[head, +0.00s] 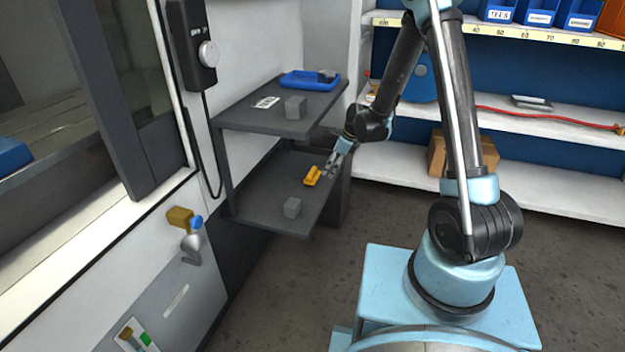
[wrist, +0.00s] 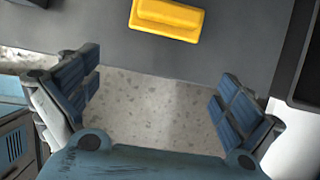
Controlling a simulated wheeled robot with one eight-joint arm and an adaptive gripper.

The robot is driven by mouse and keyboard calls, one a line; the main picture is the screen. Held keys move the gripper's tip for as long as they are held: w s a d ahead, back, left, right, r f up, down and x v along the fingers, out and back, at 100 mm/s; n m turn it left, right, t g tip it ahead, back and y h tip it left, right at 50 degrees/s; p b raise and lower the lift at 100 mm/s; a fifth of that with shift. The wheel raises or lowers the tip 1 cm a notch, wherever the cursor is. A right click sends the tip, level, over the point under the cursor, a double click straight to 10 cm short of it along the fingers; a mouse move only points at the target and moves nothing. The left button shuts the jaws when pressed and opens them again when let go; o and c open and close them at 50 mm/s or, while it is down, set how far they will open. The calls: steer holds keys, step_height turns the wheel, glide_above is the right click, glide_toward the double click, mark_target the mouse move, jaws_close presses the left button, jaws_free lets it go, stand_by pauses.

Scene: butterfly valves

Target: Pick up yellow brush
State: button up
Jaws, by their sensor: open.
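The yellow brush (head: 312,176) lies on the lower dark shelf (head: 268,190) of the stand in the head view. In the wrist view the yellow brush (wrist: 167,19) shows at the top centre, on the dark shelf surface near its edge. My gripper (head: 328,171) is close beside the brush, at its right in the head view. In the wrist view my gripper (wrist: 155,92) has its two fingers wide apart with nothing between them. The brush lies beyond the fingertips, and its bristles cannot be made out.
White shelving (head: 545,187) stands behind my arm. The floor in front of the stand is clear.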

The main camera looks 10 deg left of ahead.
mark_target(313, 170)
steer(key=a, duration=0.5)
steer(key=shift+w+a, duration=0.2)
steer(key=x, duration=0.4)
steer(key=shift+a+r, duration=0.1)
steer(key=shift+a, duration=0.3)
steer(key=shift+w+a+f, duration=0.1)
steer(key=shift+a+f, duration=0.1)
steer(key=shift+f, duration=0.35)
steer(key=c, duration=1)
